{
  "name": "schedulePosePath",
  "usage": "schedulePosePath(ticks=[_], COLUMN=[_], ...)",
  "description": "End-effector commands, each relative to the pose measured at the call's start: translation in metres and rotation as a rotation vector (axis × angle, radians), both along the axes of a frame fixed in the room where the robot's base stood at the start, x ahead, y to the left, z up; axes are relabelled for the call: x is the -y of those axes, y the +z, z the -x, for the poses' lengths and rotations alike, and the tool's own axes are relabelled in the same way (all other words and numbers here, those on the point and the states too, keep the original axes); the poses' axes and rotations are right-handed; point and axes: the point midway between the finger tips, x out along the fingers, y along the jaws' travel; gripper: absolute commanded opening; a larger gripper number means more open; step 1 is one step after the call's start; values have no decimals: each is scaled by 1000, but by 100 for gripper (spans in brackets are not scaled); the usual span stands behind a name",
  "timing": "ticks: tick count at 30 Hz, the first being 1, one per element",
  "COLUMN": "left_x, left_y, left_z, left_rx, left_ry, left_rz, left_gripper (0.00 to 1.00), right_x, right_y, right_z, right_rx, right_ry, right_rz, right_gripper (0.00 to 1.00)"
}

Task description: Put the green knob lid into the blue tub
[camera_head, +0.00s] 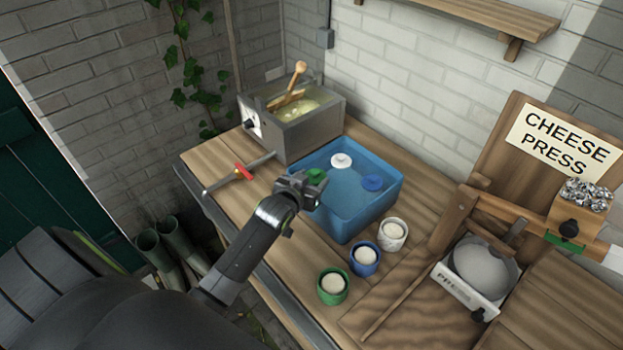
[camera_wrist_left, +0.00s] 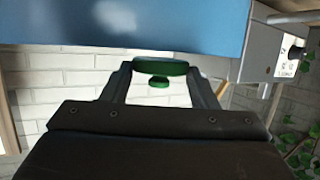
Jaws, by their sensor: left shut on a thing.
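The green knob lid (camera_head: 316,175) is held between the fingertips of my left gripper (camera_head: 304,186), which is shut on it. In the left wrist view the green lid (camera_wrist_left: 160,68) spans the gap between the fingers, its knob showing below the disc. The blue tub (camera_head: 345,224) stands on the wooden bench. The gripper and lid appear over the tub's left side; their height above it is hard to judge. A white lid (camera_head: 341,161) and a blue lid (camera_head: 372,183) are in the tub. My right gripper is not in view.
A metal vat (camera_head: 313,128) with a wooden paddle stands behind the tub. White (camera_head: 393,236), blue (camera_head: 365,260) and green (camera_head: 333,288) pots stand in front of it. A red-handled tool (camera_head: 243,171) lies left. The cheese press (camera_head: 480,262) stands right.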

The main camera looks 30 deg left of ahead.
Motion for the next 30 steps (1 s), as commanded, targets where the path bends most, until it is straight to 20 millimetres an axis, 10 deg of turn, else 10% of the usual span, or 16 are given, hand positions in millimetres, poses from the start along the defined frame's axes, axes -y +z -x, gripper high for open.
schedulePosePath(ticks=[23, 24, 30], left_x=[0, 0, 0], left_y=[-13, -13, -13], left_z=[0, 0, 0], left_rx=[2, 2, 1], left_ry=[0, 0, 0], left_rz=[-1, -1, 0], left_gripper=[32, 56, 76], right_x=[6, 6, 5], right_y=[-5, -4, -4], right_z=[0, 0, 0], right_rx=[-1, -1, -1], right_ry=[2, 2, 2], right_rz=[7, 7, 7], right_gripper=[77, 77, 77])
